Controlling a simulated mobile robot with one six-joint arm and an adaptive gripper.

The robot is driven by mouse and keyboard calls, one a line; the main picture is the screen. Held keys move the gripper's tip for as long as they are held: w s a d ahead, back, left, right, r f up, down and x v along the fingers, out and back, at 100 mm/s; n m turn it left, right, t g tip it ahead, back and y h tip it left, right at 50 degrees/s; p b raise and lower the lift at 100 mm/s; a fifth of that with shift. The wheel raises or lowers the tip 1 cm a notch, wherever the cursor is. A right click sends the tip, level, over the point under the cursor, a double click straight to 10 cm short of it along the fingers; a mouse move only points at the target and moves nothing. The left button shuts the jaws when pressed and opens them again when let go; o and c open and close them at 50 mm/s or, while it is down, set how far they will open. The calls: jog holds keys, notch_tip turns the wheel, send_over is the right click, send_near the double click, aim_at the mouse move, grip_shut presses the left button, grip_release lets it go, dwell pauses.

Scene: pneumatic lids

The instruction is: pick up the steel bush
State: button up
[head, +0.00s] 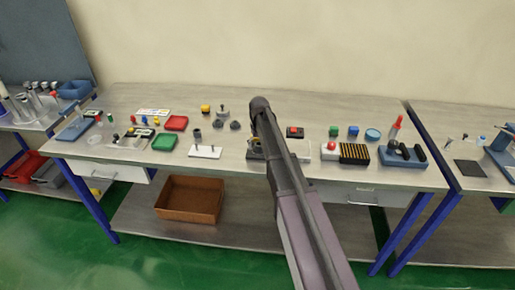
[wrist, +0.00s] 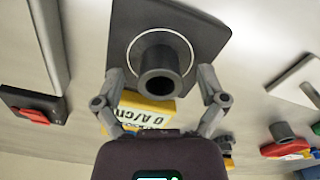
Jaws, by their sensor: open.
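In the wrist view a dark grey hollow cylinder, which looks like the steel bush (wrist: 160,82), stands on a dark square plate (wrist: 200,22). A white ring on the plate surrounds its base, and its open bore faces the camera. My gripper (wrist: 161,76) is open, with one finger on each side of the bush. Gaps show between both fingers and the bush, and its height relative to the fingertips is hard to judge. In the head view my arm hides the bush and the gripper.
In the wrist view a yellow lettered block (wrist: 148,110) lies close by, partly behind the fingers. A dark block with a red top (wrist: 33,116) is at left, and a red part (wrist: 285,149) at right. In the head view a black-and-yellow striped block (head: 354,153) stands right of my arm.

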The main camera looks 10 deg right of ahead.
grip_shut()
dwell(0.4)
jog(key=shift+r, duration=0.15)
jog(key=shift+r+p, duration=0.95)
jog(key=shift+p, duration=0.15)
jog(key=shift+r+p, duration=0.8)
jog(key=shift+r, duration=0.05)
jog(key=s+d, duration=0.1)
jog(key=s, duration=0.3)
jog(key=s+d, duration=0.2)
jog(key=s, duration=0.3)
jog(key=s+d+r+p, duration=0.1)
jog(key=s+d, duration=0.1)
jog(key=s, duration=0.2)
jog(key=shift+s+d, duration=0.1)
jog(key=shift+s, duration=0.3)
jog(key=shift+s+d, duration=0.3)
jog(key=shift+s, duration=0.3)
